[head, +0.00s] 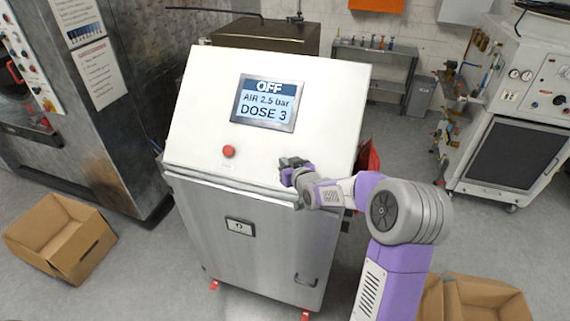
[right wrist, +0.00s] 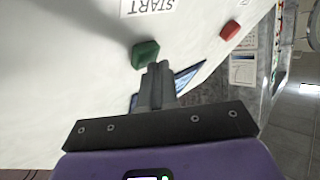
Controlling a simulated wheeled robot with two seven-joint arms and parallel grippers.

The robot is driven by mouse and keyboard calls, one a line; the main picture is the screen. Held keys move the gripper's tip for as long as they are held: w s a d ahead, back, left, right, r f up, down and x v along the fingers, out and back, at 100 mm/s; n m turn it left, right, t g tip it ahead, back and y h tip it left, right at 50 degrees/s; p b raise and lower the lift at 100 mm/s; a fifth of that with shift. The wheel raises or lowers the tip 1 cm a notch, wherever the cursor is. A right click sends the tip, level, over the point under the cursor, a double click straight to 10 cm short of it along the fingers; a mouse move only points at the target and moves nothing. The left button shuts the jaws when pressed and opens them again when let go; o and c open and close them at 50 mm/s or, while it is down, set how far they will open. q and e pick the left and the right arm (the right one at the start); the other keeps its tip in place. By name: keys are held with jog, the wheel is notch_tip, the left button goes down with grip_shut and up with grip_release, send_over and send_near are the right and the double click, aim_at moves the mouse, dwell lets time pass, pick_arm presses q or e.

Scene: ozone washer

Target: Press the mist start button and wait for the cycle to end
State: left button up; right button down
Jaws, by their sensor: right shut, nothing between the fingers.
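The washer's white sloped panel (head: 190,120) carries a display (head: 264,103) reading OFF, AIR 2.5 bar, DOSE 3. A red button (head: 229,151) sits at the panel's lower left; it also shows in the right wrist view (right wrist: 230,30). A green button (right wrist: 145,53) shows in the right wrist view beside a START label (right wrist: 150,6); in the head view my gripper hides it. My right gripper (head: 290,163) is shut and empty at the panel's lower right. Its fingertips (right wrist: 158,70) are very close to the green button; I cannot tell whether they touch it. My left gripper is out of view.
The steel cabinet (head: 240,260) stands below the panel. An open cardboard box (head: 62,240) lies on the floor at left, and another (head: 490,300) at lower right. Other machines stand at far left and at right (head: 520,150).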

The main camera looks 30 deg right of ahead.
jog(key=shift+d+f, duration=0.15)
jog(key=shift+f, duration=0.05)
dwell(0.5)
jog(key=shift+s+a+r, duration=0.35)
jog(key=shift+a+r, duration=0.2)
jog(key=shift+r, duration=0.15)
jog(key=shift+s+a+r, duration=0.6)
jog(key=shift+a+r, duration=0.1)
jog(key=shift+r, duration=0.2)
jog(key=shift+s+a+r, duration=0.55)
jog(key=shift+a+r, duration=0.1)
jog(key=shift+r, duration=0.2)
